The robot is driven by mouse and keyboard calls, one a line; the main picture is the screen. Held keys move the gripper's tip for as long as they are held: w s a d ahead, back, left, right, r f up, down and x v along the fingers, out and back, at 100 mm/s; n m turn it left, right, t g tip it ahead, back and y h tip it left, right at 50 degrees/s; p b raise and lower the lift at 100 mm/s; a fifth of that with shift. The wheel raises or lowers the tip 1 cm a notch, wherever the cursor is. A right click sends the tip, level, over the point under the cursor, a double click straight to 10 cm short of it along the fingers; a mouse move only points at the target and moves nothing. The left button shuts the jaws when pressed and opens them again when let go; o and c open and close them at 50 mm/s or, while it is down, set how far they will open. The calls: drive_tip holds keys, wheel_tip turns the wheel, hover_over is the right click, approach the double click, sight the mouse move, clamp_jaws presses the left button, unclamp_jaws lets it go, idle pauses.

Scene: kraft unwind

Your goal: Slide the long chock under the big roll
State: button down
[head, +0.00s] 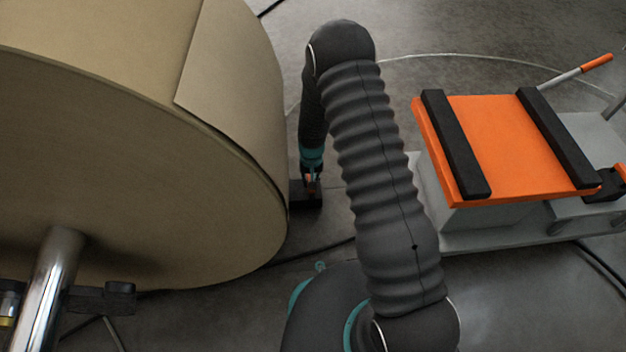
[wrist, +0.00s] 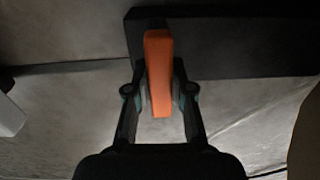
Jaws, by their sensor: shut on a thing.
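The big roll (head: 130,170) is a large brown kraft roll that fills the left of the head view. My gripper (head: 311,181) is low beside its right edge, near the floor. It is shut on the orange grip of the long chock (head: 312,201), a black block only partly visible there. In the wrist view the orange grip (wrist: 159,75) stands between the fingers of my gripper (wrist: 160,98). The black bar of the chock (wrist: 250,47) runs to the right, out of frame. Whether the chock touches the roll is hidden.
A grey cart with an orange top (head: 490,140) and black strips stands at the right. A metal shaft (head: 48,280) comes out of the roll's face, with a black block (head: 105,298) near it. Dark cables lie on the floor.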

drive_tip(key=shift+a+b, duration=0.3)
drive_tip(key=shift+a, duration=1.1)
drive_tip(key=c, duration=0.9)
unclamp_jaws()
drive_tip(key=shift+c, duration=0.2)
wheel_tip(320, 180, up, 12)
drive_tip(key=shift+d, duration=0.1)
